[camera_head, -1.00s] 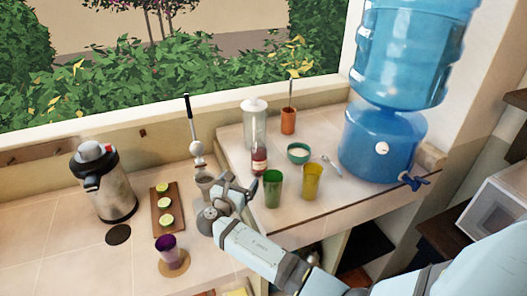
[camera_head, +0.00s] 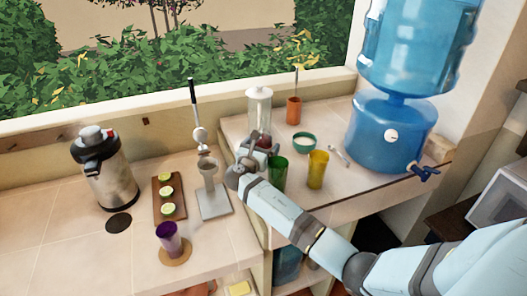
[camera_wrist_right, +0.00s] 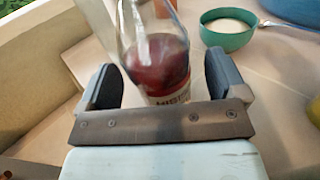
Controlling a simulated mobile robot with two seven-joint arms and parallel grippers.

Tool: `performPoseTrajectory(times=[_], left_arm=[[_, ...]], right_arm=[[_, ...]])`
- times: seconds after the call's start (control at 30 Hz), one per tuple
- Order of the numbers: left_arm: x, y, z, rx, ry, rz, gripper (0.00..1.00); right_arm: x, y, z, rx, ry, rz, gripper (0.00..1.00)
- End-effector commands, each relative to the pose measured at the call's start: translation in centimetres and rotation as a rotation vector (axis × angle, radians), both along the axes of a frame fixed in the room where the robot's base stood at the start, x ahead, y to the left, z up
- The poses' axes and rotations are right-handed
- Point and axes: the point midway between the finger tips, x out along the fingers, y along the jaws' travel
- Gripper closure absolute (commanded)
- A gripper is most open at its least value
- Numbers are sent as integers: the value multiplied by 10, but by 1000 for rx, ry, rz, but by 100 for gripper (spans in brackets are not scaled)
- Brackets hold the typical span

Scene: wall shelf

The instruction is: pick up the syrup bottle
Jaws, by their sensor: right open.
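The syrup bottle, clear with dark red liquid and a pale label, shows in the right wrist view (camera_wrist_right: 158,62) between the two fingers, with its top cut off by the frame. My right gripper (camera_wrist_right: 162,82) is open, with one finger on each side of the bottle. I cannot tell whether either finger touches it. In the head view my right gripper (camera_head: 258,150) is at the raised counter and hides most of the bottle. The bottle stands upright on the counter. My left gripper is not in view.
A green cup (camera_head: 278,175) and yellow cup (camera_head: 317,170) stand close right of my gripper. A tall clear jar (camera_head: 259,108) is behind it. A teal bowl (camera_head: 304,142), an orange cup (camera_head: 294,110) and a blue water dispenser (camera_head: 388,135) stand farther right.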

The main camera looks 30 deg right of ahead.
Motion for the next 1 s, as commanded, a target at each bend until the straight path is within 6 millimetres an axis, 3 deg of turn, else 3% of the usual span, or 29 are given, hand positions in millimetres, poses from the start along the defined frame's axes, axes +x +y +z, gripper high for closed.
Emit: performPoseTrajectory(times=[0.1, 0.3, 0.37, 0.6, 0.63, 1.0], left_arm=[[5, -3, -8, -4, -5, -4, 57], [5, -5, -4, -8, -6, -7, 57], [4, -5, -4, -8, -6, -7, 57], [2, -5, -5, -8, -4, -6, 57], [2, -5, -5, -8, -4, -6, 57], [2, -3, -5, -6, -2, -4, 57]], right_arm=[[7, -12, -2, -1, -1, 0, 9], [8, -12, 1, -1, 1, 1, 9], [8, -12, 1, 0, 0, 1, 21], [7, -12, 0, 1, 1, 0, 76], [8, -12, 2, 0, -1, 1, 79], [8, -13, 2, 0, 0, 0, 79]])
